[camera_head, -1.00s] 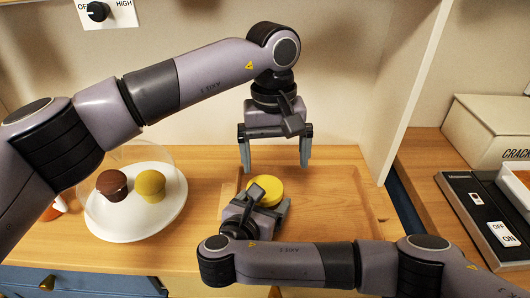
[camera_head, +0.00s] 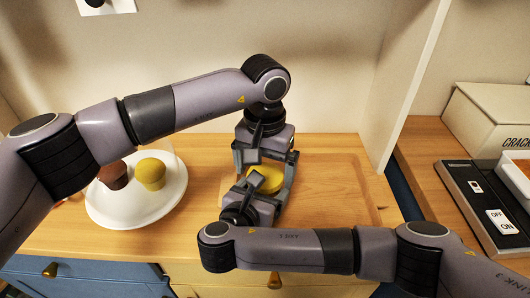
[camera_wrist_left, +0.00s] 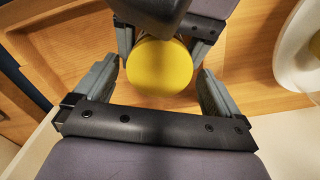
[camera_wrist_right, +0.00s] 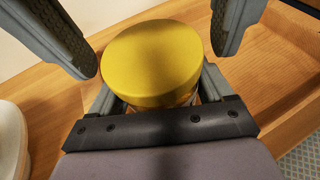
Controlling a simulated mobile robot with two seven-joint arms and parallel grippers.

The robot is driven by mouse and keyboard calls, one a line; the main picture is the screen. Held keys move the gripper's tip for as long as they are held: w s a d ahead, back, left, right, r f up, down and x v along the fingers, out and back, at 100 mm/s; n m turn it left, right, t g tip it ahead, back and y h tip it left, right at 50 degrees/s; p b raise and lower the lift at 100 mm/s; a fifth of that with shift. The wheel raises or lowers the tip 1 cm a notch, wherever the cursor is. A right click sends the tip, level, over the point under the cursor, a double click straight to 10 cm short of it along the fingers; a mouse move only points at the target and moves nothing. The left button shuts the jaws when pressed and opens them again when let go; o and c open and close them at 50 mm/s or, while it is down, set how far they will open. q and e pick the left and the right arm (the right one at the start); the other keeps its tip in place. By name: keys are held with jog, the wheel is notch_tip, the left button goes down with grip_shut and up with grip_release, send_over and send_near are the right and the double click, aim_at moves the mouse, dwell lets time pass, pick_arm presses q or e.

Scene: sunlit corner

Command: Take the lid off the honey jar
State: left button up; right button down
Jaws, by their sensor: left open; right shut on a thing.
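The honey jar shows mostly as its round yellow lid (camera_head: 266,180), also seen in the left wrist view (camera_wrist_left: 160,66) and the right wrist view (camera_wrist_right: 152,62). The jar's body is mostly hidden under the lid and between my right fingers. My right gripper (camera_head: 258,196) is shut on the jar from the front, below the lid, at the wooden tray (camera_head: 338,200). My left gripper (camera_head: 265,166) is open above the lid, with one finger on either side of it and gaps showing in the left wrist view (camera_wrist_left: 160,88).
A white plate (camera_head: 128,218) with a yellow muffin (camera_head: 150,173) and a brown one (camera_head: 113,175) stands to the left. A dark switch panel (camera_head: 478,206) and a cracker box (camera_head: 487,125) are at the right. A white upright panel (camera_head: 402,90) stands behind the tray's right side.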

pick_arm(q)
jog(key=shift+f, duration=0.55)
jog(key=c, duration=1.1)
jog(key=o, duration=1.1)
jog(key=shift+r, duration=3.9)
jog(key=shift+f, duration=3.9)
